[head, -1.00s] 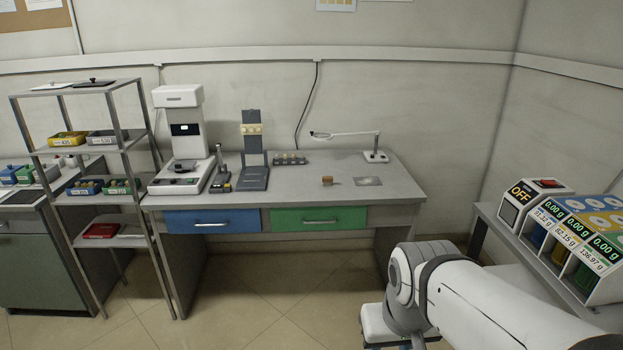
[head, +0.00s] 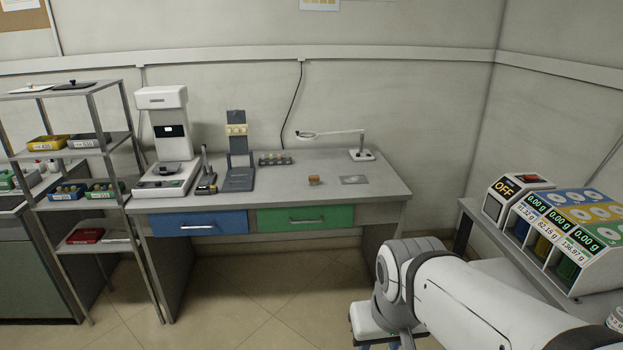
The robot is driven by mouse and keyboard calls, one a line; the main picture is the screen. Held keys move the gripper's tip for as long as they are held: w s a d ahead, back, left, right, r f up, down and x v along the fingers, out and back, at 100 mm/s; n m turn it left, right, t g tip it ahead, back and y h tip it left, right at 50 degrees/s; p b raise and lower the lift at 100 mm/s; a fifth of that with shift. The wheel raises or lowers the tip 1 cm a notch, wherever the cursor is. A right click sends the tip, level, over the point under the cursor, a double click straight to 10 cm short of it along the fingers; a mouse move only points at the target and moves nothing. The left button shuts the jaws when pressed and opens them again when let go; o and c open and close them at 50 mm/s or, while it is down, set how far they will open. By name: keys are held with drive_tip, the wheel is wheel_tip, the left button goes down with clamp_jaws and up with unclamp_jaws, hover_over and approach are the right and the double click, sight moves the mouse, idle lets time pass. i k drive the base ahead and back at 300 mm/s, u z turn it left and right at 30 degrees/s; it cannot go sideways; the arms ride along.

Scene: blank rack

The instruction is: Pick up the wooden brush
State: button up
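A small brown block-like thing (head: 314,181), which looks like the wooden brush, lies on the grey desk top (head: 278,203), right of centre. It is too small in the picture to make out bristles. My arm (head: 450,285) reaches in from the lower right, in front of the desk, and bends down at its far end. My gripper is not visible, and nothing shows near or touching the brush.
A flat grey plate (head: 354,180) lies right of the brush, with a magnifier lamp (head: 361,155) behind. A small rack (head: 275,159), a dark stand (head: 239,178) and a white instrument (head: 167,178) stand left. A dispenser unit (head: 590,225) stands right. The desk's front middle is clear.

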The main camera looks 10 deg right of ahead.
sight(314, 179)
drive_tip(key=i, duration=2.85)
drive_tip(key=z, duration=0.55)
